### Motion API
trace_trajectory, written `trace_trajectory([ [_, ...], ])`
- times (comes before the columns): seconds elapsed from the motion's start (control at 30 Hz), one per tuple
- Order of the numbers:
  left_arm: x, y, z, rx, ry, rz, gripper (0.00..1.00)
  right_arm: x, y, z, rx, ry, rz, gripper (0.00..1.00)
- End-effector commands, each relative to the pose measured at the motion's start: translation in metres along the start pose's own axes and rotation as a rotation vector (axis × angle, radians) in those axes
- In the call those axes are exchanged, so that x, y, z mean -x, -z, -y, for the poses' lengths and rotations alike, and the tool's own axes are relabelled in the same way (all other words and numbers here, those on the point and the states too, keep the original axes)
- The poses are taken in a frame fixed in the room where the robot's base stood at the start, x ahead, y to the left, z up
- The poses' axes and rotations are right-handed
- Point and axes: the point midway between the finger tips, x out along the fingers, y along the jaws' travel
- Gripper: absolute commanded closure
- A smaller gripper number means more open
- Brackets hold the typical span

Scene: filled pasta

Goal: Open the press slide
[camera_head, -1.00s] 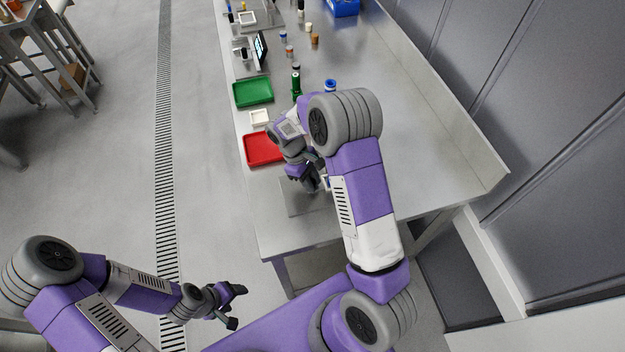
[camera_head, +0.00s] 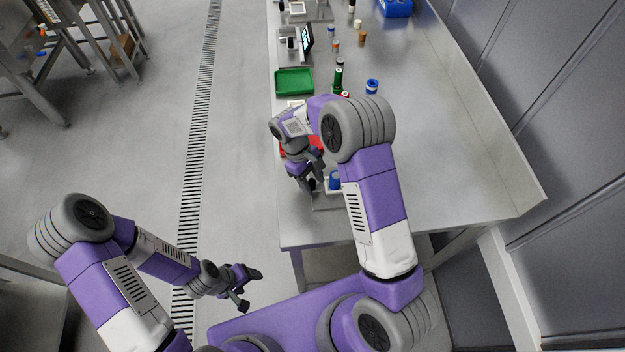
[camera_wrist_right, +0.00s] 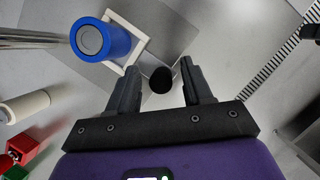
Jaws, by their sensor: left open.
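My right gripper (camera_head: 316,184) is low over the near left corner of the bench, beside a blue cylinder (camera_head: 334,181). In the right wrist view the gripper (camera_wrist_right: 158,74) is open, its fingers apart on either side of a round black knob (camera_wrist_right: 161,79). Whether they touch it I cannot tell. My left gripper (camera_head: 250,290) is open and empty over the floor.
A green tray (camera_head: 294,82) lies on the bench's left edge. A red tray (camera_head: 318,143) is mostly hidden by my right arm. Bottles, including a green one (camera_head: 338,78), and a blue-capped jar (camera_head: 372,86) stand beyond. The bench's right side (camera_head: 460,170) is clear.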

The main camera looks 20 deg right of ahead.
Motion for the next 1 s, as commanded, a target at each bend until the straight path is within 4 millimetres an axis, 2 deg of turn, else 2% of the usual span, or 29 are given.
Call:
trace_trajectory([
  [0.27,0.0,0.0,0.0,0.0,0.0,0.0,0.35,0.005,0.0,0.0,0.0,-0.001,-0.001,0.5],
  [0.6,0.001,0.0,-0.001,0.0,0.0,0.0,0.35,0.059,0.001,0.0,0.0,-0.001,-0.003,0.5],
  [0.7,0.002,0.0,-0.001,0.0,0.0,0.0,0.35,0.069,0.0,0.0,0.0,-0.001,-0.002,0.5],
  [1.0,0.002,0.0,-0.001,0.0,0.0,0.0,0.35,0.076,0.0,0.0,0.001,0.0,0.0,0.5],
])
